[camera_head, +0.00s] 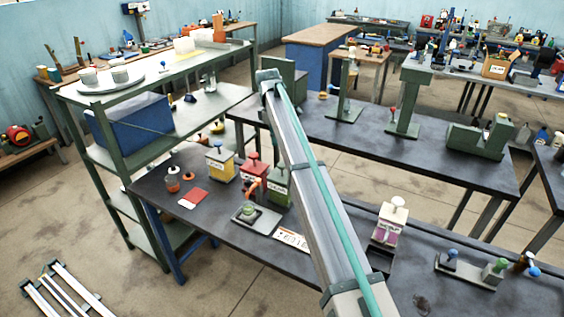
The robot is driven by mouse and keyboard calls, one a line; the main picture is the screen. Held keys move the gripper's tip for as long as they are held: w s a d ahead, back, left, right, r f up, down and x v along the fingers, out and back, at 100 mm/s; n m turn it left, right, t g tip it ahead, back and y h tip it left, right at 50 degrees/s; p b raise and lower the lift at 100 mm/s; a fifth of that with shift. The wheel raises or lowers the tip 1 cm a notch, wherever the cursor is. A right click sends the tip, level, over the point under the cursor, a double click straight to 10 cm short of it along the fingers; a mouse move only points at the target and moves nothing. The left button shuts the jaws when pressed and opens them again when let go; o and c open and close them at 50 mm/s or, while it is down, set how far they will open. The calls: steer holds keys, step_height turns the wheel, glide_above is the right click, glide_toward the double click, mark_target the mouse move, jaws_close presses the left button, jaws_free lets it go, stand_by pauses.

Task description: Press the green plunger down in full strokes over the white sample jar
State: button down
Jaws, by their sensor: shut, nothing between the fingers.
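A green dispenser (277,188) with a green plunger knob (280,163) on top stands upright on the dark bench, in the middle of the view. My arm passes close along its right side and hides part of it. A small pale jar (248,210) sits on a grey-green plate (262,222) in front of the dispenser; whether it is the white sample jar I cannot tell for sure. My arm's long link rises from the bottom right to a joint at the upper middle. My gripper does not show.
A red dispenser (254,168) and a yellow dispenser (220,166) stand left of the green one. A white dispenser (390,222) stands right of my arm. A shelf rack (115,160) borders the bench's left end.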

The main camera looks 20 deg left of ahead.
mark_target(281, 164)
steer(key=shift+d+f, duration=0.3)
steer(key=shift+d, duration=0.2)
steer(key=shift+d+f+b, duration=0.2)
steer(key=shift+f+b, duration=0.65)
steer(key=shift+f, duration=0.9)
steer(key=shift+d+f+b, duration=0.15)
steer(key=shift+f+b, duration=0.65)
steer(key=shift+f, duration=0.95)
